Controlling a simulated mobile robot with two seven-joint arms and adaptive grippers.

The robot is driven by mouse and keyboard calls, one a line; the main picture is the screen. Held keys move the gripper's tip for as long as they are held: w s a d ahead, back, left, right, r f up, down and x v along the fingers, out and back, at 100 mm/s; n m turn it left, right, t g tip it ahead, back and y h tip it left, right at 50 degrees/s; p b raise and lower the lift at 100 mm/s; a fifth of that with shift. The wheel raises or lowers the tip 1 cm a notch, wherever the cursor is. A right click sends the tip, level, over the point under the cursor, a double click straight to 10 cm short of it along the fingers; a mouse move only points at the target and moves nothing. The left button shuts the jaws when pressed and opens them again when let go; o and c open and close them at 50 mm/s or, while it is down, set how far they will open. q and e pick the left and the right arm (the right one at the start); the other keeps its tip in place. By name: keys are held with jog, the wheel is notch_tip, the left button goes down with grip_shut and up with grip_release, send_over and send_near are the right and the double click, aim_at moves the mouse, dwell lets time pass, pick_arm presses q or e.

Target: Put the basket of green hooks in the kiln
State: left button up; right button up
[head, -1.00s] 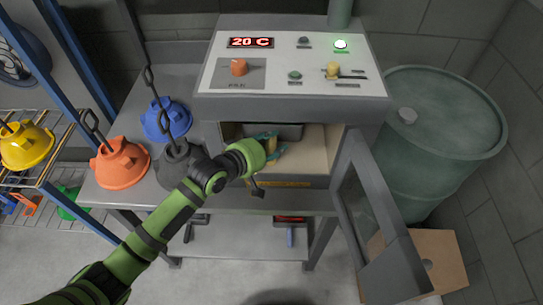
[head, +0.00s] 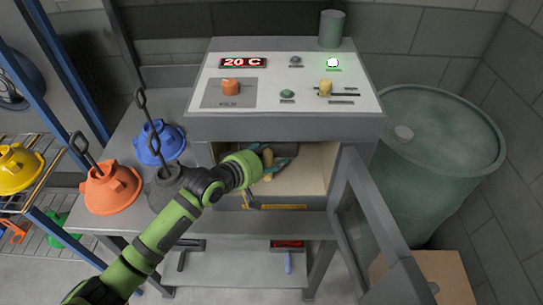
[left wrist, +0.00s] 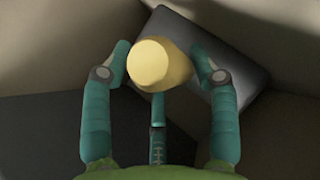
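The kiln (head: 196,126) stands in the middle with its door (head: 378,235) swung open to the right. My left gripper (head: 268,160) is inside the kiln opening. Its teal fingers are spread around a yellowish peg (left wrist: 150,64), which also shows between them in the head view. In the left wrist view, narrow gaps seem to show between peg and fingertips (left wrist: 160,60). A dark grey box-like thing (left wrist: 235,75) lies tilted behind the right finger; I cannot tell whether it is the basket. No green hooks are visible. My right gripper is not in view.
Blue (head: 160,143) and orange (head: 110,188) hoods with hooked rods stand on the bench left of the kiln. A yellow hood (head: 18,168) is on the wire rack. A green drum (head: 440,150) and a cardboard box (head: 440,275) stand right, near the open door.

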pick_arm(q)
jog(key=shift+a+f, duration=0.4)
jog(key=shift+f, duration=0.15)
jog(key=shift+s+a+r, duration=0.3)
jog(key=shift+s+a, duration=0.05)
jog(key=shift+s, duration=0.05)
jog(key=v, duration=1.1)
jog(key=s+a+f+m+g+y, duration=0.25)
jog(key=s+a+f, duration=0.2)
jog(key=s, duration=0.35)
jog(key=s+a+f+m+g+y, duration=0.2)
jog(key=s+a+f+y, duration=0.1)
jog(key=s+f, duration=0.3)
jog(key=s+a+f+m+g+y, duration=0.2)
jog(key=s+a+f+y, duration=0.15)
jog(key=s, duration=0.55)
jog(key=s+f+g+b, duration=0.1)
jog(key=s+f+g, duration=0.15)
jog(key=f, duration=2.25)
jog(key=s+a+f+b, duration=0.1)
jog(key=s+a+f, duration=0.2)
jog(key=s+f, duration=1.1)
jog(key=shift+s+f+m+h, duration=0.3)
jog(key=shift+s+f+m, duration=0.15)
jog(key=shift+s, duration=0.5)
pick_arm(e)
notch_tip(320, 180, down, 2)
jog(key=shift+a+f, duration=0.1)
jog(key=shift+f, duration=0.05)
